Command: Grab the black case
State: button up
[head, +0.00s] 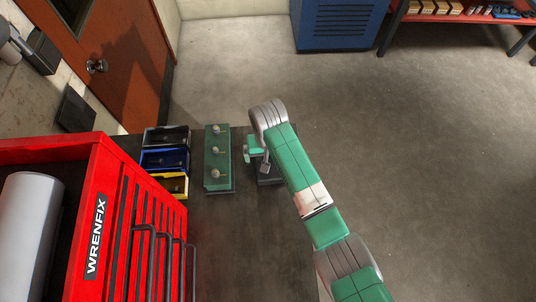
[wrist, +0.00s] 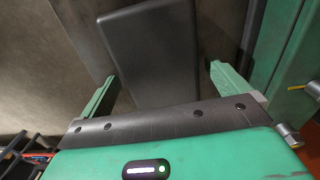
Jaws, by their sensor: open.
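The black case (wrist: 152,50) is a flat, dark, rounded rectangular block in the wrist view, lying ahead of and partly between my fingers. In the head view a dark block that appears to be this case (head: 270,181) sits on the dark bench, partly hidden by my arm. My gripper (wrist: 165,80) is open, with one green finger to each side of the case's near end. No contact is clear. In the head view my gripper (head: 257,159) is over the case, right of the green block.
A green block (head: 218,179) with several metal knobs stands close left of my gripper. Black (head: 153,138), blue (head: 150,158) and yellow-fronted bins (head: 183,186) sit further left, by a red tool cabinet (head: 112,205). The bench (head: 250,240) is clear toward the near side.

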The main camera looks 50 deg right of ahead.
jog(key=shift+f, duration=0.25)
jog(key=c, duration=1.3)
jog(key=shift+o, duration=0.2)
notch_tip(320, 180, up, 10)
jog(key=shift+r+p, duration=0.1)
jog(key=shift+p, duration=0.6)
